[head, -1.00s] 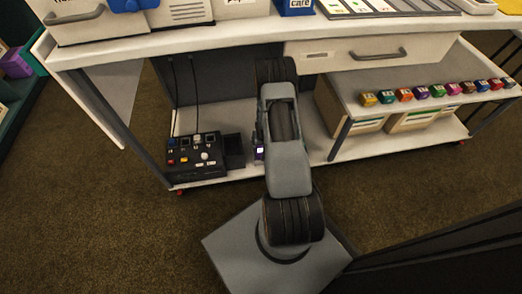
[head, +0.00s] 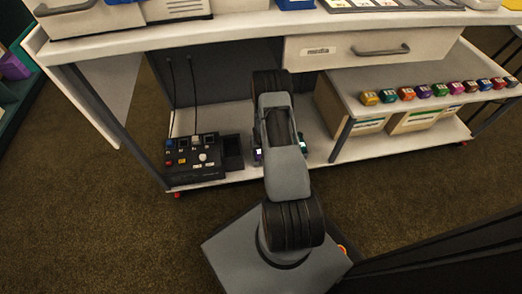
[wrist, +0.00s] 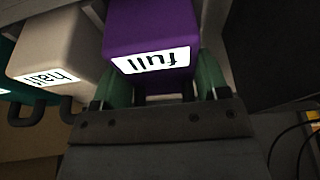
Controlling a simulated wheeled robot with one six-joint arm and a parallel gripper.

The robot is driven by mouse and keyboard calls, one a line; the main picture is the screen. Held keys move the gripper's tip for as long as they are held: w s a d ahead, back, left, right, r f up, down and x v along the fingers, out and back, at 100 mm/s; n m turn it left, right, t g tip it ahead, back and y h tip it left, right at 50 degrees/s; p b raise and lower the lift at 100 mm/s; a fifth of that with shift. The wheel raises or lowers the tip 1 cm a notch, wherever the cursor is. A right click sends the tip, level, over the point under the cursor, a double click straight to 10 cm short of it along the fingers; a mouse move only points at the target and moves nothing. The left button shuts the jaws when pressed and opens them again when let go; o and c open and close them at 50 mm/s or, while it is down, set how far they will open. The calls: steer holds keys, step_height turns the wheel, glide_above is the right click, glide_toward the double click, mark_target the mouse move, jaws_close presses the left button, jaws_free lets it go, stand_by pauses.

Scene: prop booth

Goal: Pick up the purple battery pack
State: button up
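The purple battery pack (wrist: 150,35) fills the top middle of the wrist view, with a white label reading "full" upside down. My gripper (wrist: 163,88) is open, its green fingers on either side of the pack's lower part and its dark handle. The right finger is very close to the pack's side; I cannot tell if it touches. In the head view a sliver of the purple pack (head: 258,155) shows left of my arm on the lower shelf. The gripper itself is hidden behind my arm there.
A white pack labelled "half" (wrist: 55,50) stands left of the purple one in the wrist view, with a teal pack (wrist: 8,75) beyond. Several coloured cubes (head: 438,90) line the right shelf.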

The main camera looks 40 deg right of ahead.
steer(key=c, duration=0.9)
steer(key=shift+r, duration=0.1)
step_height(320, 180, up, 4)
steer(key=p, duration=0.2)
steer(key=shift+f+p, duration=0.2)
steer(key=shift+p, duration=0.2)
steer(key=s+a+r+p, duration=0.1)
steer(key=s+a+r, duration=0.1)
steer(key=s+r, duration=0.1)
steer(key=s+a+r+p, duration=0.1)
steer(key=s+a+r, duration=0.1)
steer(key=s, duration=0.3)
steer(key=s+a+r+p, duration=0.1)
steer(key=s+r, duration=0.3)
steer(key=shift+s+a+r, duration=0.15)
steer(key=shift+s+a, duration=0.2)
steer(key=shift+a, duration=0.05)
